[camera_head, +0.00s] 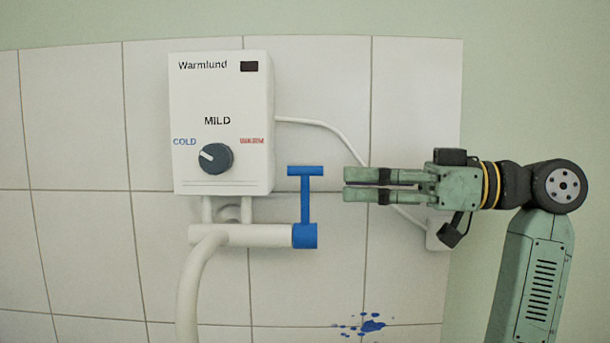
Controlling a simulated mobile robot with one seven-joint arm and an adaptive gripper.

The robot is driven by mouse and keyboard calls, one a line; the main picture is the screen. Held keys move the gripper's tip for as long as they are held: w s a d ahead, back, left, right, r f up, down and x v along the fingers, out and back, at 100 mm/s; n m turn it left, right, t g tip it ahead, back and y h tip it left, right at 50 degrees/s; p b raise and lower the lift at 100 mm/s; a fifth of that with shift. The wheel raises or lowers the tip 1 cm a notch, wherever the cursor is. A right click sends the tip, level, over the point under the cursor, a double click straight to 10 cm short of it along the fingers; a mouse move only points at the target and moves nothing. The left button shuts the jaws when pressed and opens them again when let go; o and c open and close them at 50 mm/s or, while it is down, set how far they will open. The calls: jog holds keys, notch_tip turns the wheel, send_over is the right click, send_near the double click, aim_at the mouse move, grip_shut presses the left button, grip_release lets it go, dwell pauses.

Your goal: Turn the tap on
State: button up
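The tap is a blue T-shaped handle (306,197) standing upright on a blue collar (304,236). The collar sits at the right end of a white horizontal pipe (250,236) below the white water heater (220,95). My gripper (345,185) is to the right of the handle, pointing left at it, at about the height of its upper stem. A gap of bare tile shows between the fingertips and the handle. The two fingers lie close together with a thin dark line between them, and nothing shows between them. Whether they are fully shut is unclear.
The heater has a dark dial (215,158) between COLD and WARM labels. A white cable (325,124) runs behind my gripper to a wall box (437,236). A white spout (195,290) curves down at left. Blue splashes (371,326) mark the tiles below.

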aim_at(305, 176)
jog(key=a, duration=0.2)
jog(key=w+a+p, duration=0.1)
jog(key=a, duration=0.5)
jog(key=shift+w+a+p, duration=0.15)
jog(key=shift+w+p, duration=0.15)
jog(key=shift+w, duration=0.1)
jog(key=shift+c, duration=0.6)
grip_shut()
